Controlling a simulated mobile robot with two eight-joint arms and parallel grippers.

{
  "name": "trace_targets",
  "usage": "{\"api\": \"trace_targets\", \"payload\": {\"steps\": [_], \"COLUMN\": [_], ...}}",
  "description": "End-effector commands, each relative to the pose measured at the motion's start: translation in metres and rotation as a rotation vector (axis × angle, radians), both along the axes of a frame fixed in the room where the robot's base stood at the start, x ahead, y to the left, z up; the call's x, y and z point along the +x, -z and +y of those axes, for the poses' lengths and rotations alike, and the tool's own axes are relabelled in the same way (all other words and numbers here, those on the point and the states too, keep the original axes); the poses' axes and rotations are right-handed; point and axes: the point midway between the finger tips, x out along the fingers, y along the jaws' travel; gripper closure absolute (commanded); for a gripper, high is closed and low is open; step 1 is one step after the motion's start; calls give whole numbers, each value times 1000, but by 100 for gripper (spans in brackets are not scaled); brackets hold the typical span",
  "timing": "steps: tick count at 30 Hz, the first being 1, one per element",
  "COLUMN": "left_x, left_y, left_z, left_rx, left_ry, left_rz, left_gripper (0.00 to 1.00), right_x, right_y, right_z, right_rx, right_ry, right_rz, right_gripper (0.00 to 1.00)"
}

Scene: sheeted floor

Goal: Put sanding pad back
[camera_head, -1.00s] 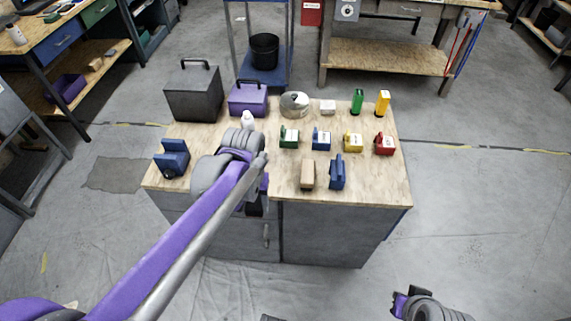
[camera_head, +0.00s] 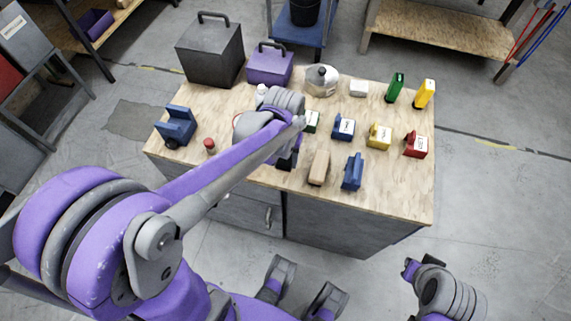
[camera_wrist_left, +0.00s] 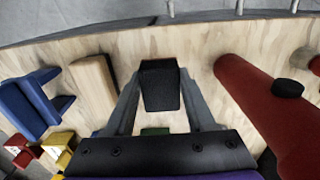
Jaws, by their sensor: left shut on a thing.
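The sanding pad appears to be the black block (camera_wrist_left: 160,85) between my left gripper's fingers (camera_wrist_left: 160,100) in the left wrist view. The left gripper is shut on it, above the workbench top. In the head view the left gripper (camera_head: 288,158) is mostly hidden by its own wrist, left of a tan block (camera_head: 319,167). The tan block also shows in the left wrist view (camera_wrist_left: 92,85), beside a blue holder (camera_wrist_left: 28,103). My right gripper (camera_head: 410,268) is off the bench at the lower right, and its jaws are too small to read.
The wooden workbench top (camera_head: 400,185) carries small blue (camera_head: 343,127), yellow (camera_head: 379,136) and red (camera_head: 416,144) containers. A blue tool (camera_head: 352,172) stands near the front edge. A red cylinder (camera_wrist_left: 275,110) lies close beside the left gripper. Grey and purple boxes (camera_head: 268,65) stand at the back.

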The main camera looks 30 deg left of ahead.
Motion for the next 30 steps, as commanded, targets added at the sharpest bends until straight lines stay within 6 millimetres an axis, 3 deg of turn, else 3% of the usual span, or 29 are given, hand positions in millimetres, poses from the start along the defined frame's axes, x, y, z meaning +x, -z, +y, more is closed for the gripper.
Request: {"api": "trace_targets", "payload": {"steps": [7,20,21,26,30], "left_x": [0,0,0,0,0], "left_y": [34,41,41,40,40], "left_z": [0,0,0,0,0], "left_rx": [0,0,0,0,0], "left_ry": [0,0,0,0,0], "left_rz": [0,0,0,0,0], "left_gripper": [97,97,41,15,15], "right_x": [0,0,0,0,0], "right_y": [8,11,11,11,11], "right_z": [0,0,0,0,0], "right_rx": [0,0,0,0,0], "right_ry": [0,0,0,0,0], "right_rz": [2,4,3,3,3], "right_gripper": [100,100,100,100,100]}}
